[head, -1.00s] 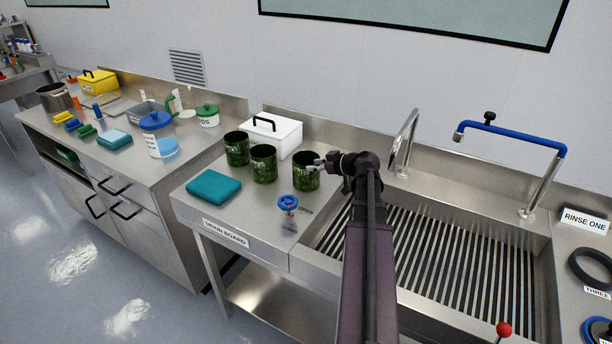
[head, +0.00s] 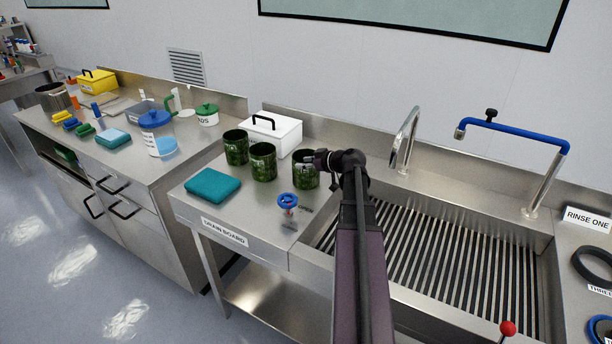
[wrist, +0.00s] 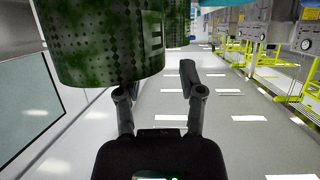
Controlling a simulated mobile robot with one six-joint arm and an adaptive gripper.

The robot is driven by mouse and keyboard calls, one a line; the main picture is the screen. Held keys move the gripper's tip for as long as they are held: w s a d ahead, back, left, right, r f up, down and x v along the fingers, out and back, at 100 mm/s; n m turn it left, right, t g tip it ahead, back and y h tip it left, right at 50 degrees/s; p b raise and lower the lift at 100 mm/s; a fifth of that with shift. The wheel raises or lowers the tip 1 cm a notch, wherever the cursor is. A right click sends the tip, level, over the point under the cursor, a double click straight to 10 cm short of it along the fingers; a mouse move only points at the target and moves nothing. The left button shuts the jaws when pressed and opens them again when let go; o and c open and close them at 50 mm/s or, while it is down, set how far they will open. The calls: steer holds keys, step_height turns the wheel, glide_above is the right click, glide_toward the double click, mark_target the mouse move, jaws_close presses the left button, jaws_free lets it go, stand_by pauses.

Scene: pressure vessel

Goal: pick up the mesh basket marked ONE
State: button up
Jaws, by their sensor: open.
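Three dark green mesh baskets stand on the drain board: a left one (head: 236,148), a middle one (head: 263,163) and a right one (head: 304,181). Their lettering is too small to read in the head view. My gripper (head: 309,160) is at the right basket's upper part, partly covering it. In the wrist view my open gripper (wrist: 157,83) has nothing between its fingers. A near basket (wrist: 105,45) fills the upper left there, beside the left finger, with a letter E showing; the rest of its word is hidden. Contact cannot be told.
A white box with a black handle (head: 272,136) stands behind the baskets. A teal folded cloth (head: 212,186) and a blue valve wheel (head: 288,201) lie in front. The slatted sink (head: 440,250) and steel tap (head: 405,140) are to the right.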

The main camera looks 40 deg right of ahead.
steer(key=shift+b+x, duration=0.35)
steer(key=shift+x, duration=0.95)
jaws_close()
